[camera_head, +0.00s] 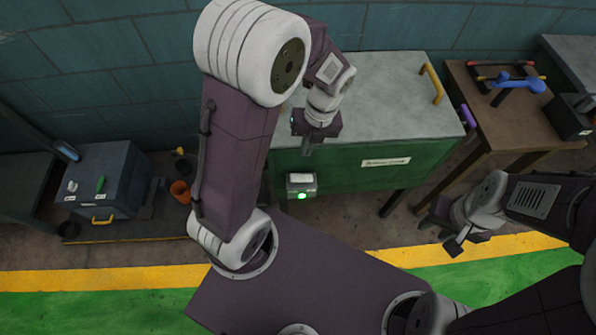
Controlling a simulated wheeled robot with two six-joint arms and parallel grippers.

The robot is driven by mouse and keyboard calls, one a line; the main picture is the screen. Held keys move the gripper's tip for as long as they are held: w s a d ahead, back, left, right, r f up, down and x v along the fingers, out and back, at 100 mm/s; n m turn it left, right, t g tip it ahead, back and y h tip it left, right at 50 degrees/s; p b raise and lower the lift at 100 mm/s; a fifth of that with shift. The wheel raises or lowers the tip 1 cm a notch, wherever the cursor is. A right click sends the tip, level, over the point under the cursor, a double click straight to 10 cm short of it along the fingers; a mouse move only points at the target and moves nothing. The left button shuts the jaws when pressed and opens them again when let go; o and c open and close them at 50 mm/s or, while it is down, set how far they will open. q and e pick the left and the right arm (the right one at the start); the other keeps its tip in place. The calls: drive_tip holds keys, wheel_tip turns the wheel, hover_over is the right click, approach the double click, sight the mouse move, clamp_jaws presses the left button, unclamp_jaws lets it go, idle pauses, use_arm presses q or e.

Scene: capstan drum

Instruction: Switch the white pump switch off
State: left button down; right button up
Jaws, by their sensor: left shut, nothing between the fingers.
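A small box (301,186) with a white top piece and a lit green lamp (301,196) is fixed to the front of the green cabinet (340,172). A white knob (72,186) and a green one sit on a grey box (115,165) at the left. Their labels are too small to read, so I cannot tell which white part is the pump switch. My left gripper (307,148) is shut and empty, above the lamp box in the picture and apart from it. My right gripper (453,245) is at the right, away from these things; its jaws are unclear.
A brown table (475,100) at the right holds a blue lever (520,84). An orange pot (180,191) stands by the grey box. Green floor with a yellow stripe lies in front.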

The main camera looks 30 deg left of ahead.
sight(295, 178)
use_arm(q)
drive_tip(key=f+b, duration=0.2)
drive_tip(key=f, duration=0.2)
drive_tip(key=s+a+f+b, duration=0.1)
drive_tip(key=f+b, duration=0.1)
drive_tip(key=f, duration=0.3)
drive_tip(key=a+f+b, duration=0.1)
drive_tip(key=f+b, duration=0.1)
drive_tip(key=f, duration=0.2)
drive_tip(key=shift+s+f, duration=0.15)
drive_tip(key=shift+f, duration=0.15)
drive_tip(key=shift+a+p, duration=0.1)
drive_tip(key=shift+p, duration=0.25)
drive_tip(key=shift+f, duration=0.25)
